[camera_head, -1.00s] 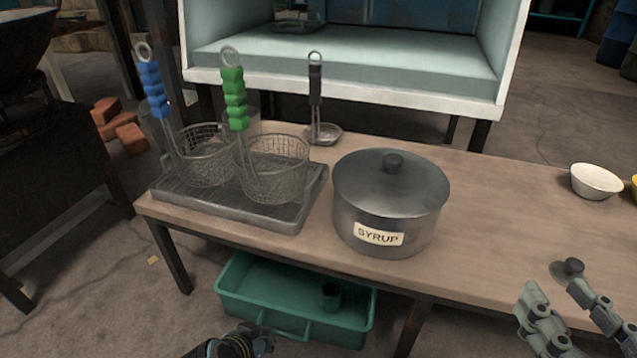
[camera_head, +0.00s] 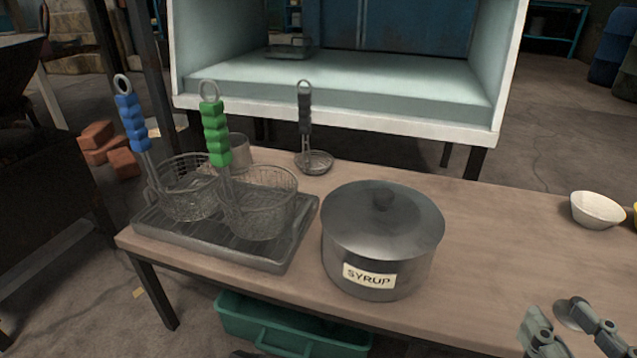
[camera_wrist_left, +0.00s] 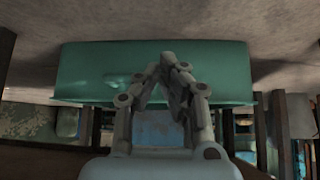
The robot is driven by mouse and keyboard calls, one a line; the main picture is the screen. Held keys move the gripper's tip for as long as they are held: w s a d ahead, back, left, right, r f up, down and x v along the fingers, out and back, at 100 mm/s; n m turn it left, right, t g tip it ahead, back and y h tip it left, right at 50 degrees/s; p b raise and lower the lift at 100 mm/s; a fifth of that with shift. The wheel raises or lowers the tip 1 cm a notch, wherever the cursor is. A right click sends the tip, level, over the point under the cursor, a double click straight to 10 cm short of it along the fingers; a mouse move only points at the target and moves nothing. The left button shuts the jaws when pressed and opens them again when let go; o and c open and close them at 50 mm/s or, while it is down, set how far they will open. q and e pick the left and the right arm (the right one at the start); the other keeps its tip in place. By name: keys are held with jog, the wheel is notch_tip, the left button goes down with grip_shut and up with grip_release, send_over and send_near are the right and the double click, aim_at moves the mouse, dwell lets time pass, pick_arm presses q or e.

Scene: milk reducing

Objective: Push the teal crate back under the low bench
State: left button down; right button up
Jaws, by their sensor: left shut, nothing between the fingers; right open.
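The teal crate (camera_head: 290,338) is at the bottom of the head view, under the front edge of the low bench (camera_head: 490,255). Its front wall and handle show; most of its inside is hidden by the bench top. In the left wrist view the crate (camera_wrist_left: 90,72) spans the picture in front of my left gripper (camera_wrist_left: 167,62). That gripper is shut and empty, its fingertips in front of the crate wall; I cannot tell whether they touch. My right gripper (camera_head: 553,320) is open and empty at the bench's right front.
On the bench stand a lidded syrup pot (camera_head: 375,245), a drip tray (camera_head: 215,250) with two wire baskets, a ladle (camera_head: 305,125) and a white bowl (camera_head: 597,210). A bench leg (camera_head: 155,292) stands left of the crate.

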pick_arm(q)
jog(key=s+a+r, duration=0.1)
jog(key=s+a, duration=0.1)
jog(key=s, duration=0.5)
jog(key=shift+s+a+r, duration=0.25)
jog(key=shift+a+r, duration=0.05)
jog(key=shift+a, duration=0.1)
